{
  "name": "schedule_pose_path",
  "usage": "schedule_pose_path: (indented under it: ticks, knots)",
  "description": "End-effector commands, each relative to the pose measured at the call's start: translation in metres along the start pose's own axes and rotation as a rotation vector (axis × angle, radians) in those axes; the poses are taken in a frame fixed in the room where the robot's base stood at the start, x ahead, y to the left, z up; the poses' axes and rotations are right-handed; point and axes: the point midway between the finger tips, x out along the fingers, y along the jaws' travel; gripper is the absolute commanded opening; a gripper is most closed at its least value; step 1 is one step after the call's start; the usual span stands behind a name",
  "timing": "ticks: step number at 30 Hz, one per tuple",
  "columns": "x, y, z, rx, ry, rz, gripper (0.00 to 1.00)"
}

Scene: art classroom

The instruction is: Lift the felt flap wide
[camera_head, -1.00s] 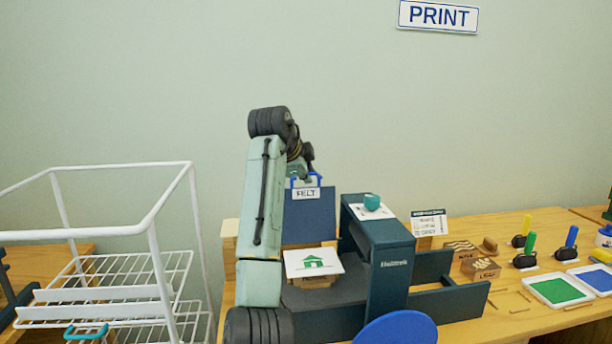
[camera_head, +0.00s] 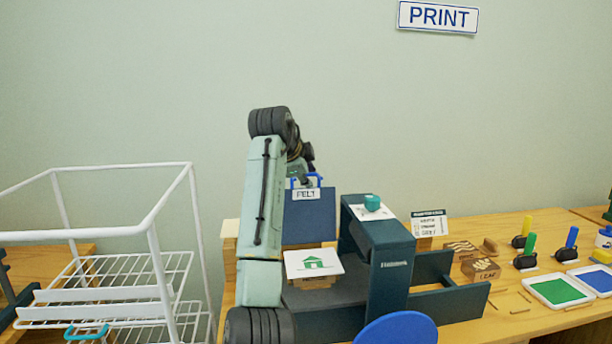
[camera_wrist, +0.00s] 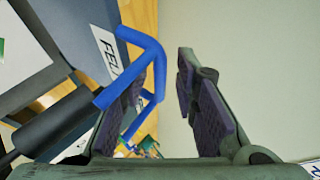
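The felt flap (camera_head: 309,222) is a dark blue panel standing raised at the back of the press (camera_head: 388,265). It has a white FELT label (camera_head: 306,194) and a bright blue loop handle (camera_head: 317,177) at its top edge. My gripper (camera_wrist: 172,95) is open at this handle. In the wrist view, the blue handle (camera_wrist: 143,42) is around the left finger, with one bar on that finger's inner side; contact is unclear. The right finger stands apart from it, in front of bare wall. In the head view my arm partly hides the gripper and handle.
A white card with a green house (camera_head: 313,263) lies on the press bed in front of the flap. A white wire rack (camera_head: 150,235) stands left. Stamps and ink pads (camera_head: 556,291) lie right.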

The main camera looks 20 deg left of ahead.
Motion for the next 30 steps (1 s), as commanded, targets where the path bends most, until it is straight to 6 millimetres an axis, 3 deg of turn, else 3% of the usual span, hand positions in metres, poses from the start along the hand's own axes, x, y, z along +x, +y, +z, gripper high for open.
schedule_pose_path:
  ticks: [5, 15, 21, 30]
  knots:
    - [-0.011, 0.000, 0.001, -0.001, -0.001, -0.001, 0.28]
    - [-0.082, -0.001, 0.000, 0.001, -0.001, -0.004, 0.28]
    - [-0.111, -0.001, 0.000, 0.000, 0.000, -0.002, 0.28]
    - [-0.121, 0.000, 0.000, 0.000, 0.000, 0.000, 0.28]
